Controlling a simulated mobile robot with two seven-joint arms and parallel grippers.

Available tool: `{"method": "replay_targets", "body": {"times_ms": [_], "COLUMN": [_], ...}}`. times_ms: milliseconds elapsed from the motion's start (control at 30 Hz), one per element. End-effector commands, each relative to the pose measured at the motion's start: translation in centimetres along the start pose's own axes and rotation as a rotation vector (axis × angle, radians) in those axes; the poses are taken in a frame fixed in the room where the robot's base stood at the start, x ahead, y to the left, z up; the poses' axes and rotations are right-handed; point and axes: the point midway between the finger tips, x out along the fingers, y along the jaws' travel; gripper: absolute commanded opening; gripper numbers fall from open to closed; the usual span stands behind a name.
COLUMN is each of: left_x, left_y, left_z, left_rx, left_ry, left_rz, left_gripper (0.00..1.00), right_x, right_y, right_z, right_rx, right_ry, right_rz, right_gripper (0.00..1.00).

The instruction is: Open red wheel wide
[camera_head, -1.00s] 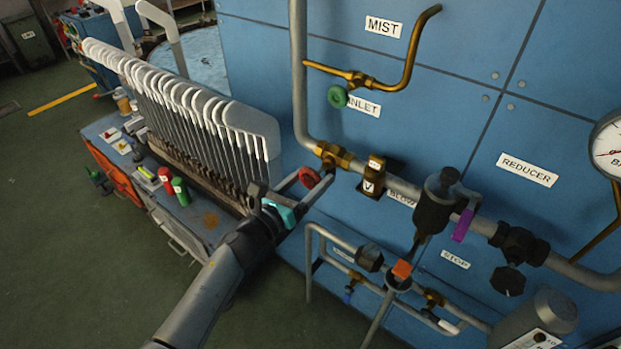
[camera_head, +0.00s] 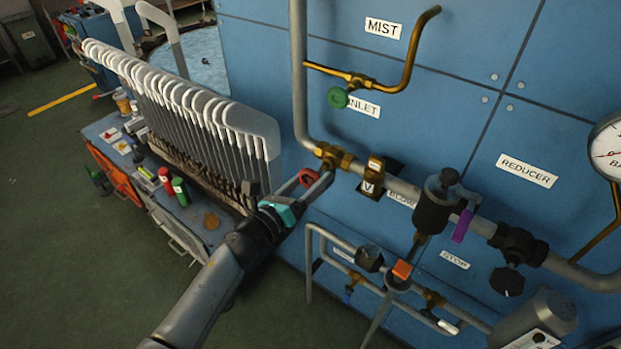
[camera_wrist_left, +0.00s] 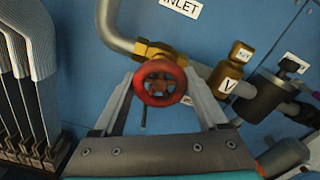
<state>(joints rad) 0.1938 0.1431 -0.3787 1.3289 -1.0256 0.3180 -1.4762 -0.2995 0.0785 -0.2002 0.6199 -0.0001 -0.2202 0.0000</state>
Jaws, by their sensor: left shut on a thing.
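The red wheel (camera_head: 309,177) sits on a brass valve (camera_head: 333,156) in the grey pipe at the blue panel, below the INLET label. In the left wrist view the red wheel (camera_wrist_left: 159,83) faces the camera, its spokes and hub visible. My left gripper (camera_head: 317,184) is at the wheel, with its fingers on either side of the rim. The left wrist view also shows the gripper (camera_wrist_left: 160,98) with one finger left and one right of the wheel, shut on it. My right gripper is not in view.
A green wheel (camera_head: 338,97) is on the mist line above. A brass block marked V (camera_head: 373,178), a dark valve with a purple lever (camera_head: 462,226) and a gauge (camera_head: 608,150) lie to the right. A rack of white-topped boards (camera_head: 190,105) stands close on the left.

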Motion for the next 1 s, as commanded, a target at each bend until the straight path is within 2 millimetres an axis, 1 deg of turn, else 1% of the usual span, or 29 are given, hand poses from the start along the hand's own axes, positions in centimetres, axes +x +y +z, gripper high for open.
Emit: {"method": "replay_targets", "body": {"times_ms": [1000], "left_x": [0.0], "left_y": [0.0], "left_z": [0.0], "left_rx": [-0.967], "left_ry": [0.003], "left_rz": [0.001], "left_gripper": [0.2], "right_x": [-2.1], "right_y": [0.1], "right_z": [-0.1], "right_rx": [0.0], "right_ry": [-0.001], "right_rz": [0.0], "right_gripper": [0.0]}}
